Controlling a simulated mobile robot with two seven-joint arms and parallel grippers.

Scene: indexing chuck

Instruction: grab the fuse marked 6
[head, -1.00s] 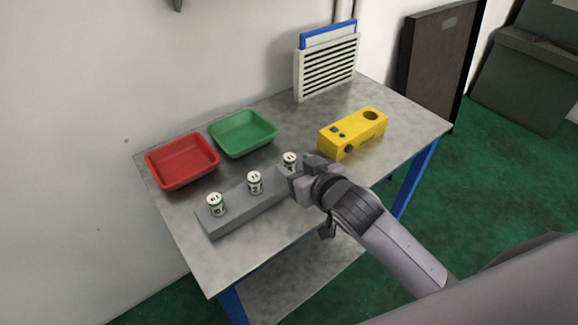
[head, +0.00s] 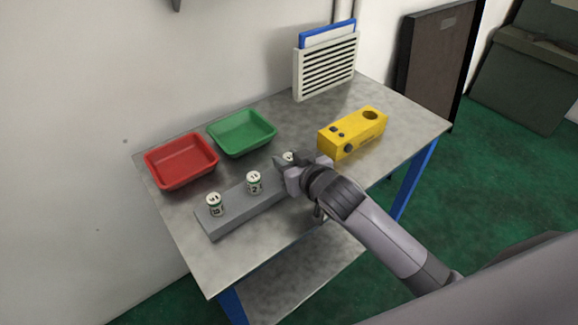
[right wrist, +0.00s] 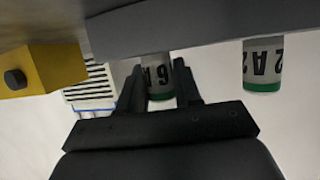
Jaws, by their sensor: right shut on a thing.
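The fuse marked 6 (right wrist: 160,78) is a small white cylinder with a green band and "6A" on its side, shown upside down in the right wrist view. In the head view only its top (head: 288,157) shows at the far right end of the grey block (head: 238,212). My right gripper (head: 289,164) is shut on this fuse, one finger on each side. The fuse still appears to be at the block. A fuse marked 2 (head: 254,183) stands mid-block, and another fuse (head: 215,204) stands at the left end, its number unclear. My left gripper is not in view.
A red tray (head: 182,178) and a green tray (head: 243,150) sit behind the block on the grey table (head: 262,262). A yellow box with a round hole (head: 353,133) stands to the right. A slatted white rack (head: 327,68) is at the back.

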